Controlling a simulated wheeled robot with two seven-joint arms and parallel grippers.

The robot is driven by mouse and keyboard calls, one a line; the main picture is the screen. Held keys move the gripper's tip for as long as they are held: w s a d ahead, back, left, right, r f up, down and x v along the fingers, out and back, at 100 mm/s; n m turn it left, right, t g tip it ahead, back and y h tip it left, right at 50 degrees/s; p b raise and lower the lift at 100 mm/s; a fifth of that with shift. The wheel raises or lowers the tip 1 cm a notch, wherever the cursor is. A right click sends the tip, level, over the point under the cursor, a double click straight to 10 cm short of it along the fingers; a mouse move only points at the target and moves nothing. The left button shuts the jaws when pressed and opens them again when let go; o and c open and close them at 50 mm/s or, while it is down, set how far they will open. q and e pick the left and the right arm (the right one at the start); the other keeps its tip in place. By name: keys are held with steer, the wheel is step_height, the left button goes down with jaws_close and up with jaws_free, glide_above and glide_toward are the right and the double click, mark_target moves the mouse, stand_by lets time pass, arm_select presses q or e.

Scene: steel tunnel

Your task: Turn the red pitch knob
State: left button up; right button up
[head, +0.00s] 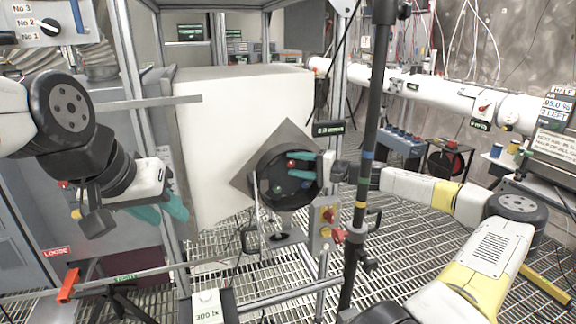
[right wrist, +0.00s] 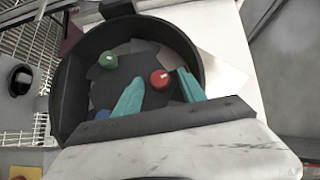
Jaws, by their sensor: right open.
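The red pitch knob (right wrist: 160,79) sits inside a round black housing (right wrist: 190,40), beside a green knob (right wrist: 108,60) and a partly hidden blue knob (right wrist: 102,115). In the head view the red knob (head: 291,164) shows between the teal fingers of my right gripper (head: 289,163). That gripper is open and reaches into the housing from the right.
A dark upright pole (head: 366,150) stands right of the housing, close to my right arm. A box with red and yellow controls (head: 326,222) is below it. A large white block (head: 225,110) is behind. Steel rails and a grating floor (head: 270,265) surround it.

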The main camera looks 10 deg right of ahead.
jaws_close()
steer(key=shift+f+y, duration=0.1)
steer(key=shift+y, duration=0.2)
steer(key=m+t+y, duration=0.1)
steer(key=m+t, duration=0.1)
steer(key=m, duration=0.1)
steer(key=shift+a+f+y, duration=0.1)
steer(key=shift+f+y, duration=0.15)
steer(key=shift+y, duration=0.15)
steer(key=shift+f+m+t+y, duration=0.15)
steer(key=shift+m+t+y, duration=0.35)
steer(key=shift+m+t, duration=1.1)
steer(key=shift+a+m, duration=0.1)
steer(key=shift+m, duration=0.3)
jaws_free()
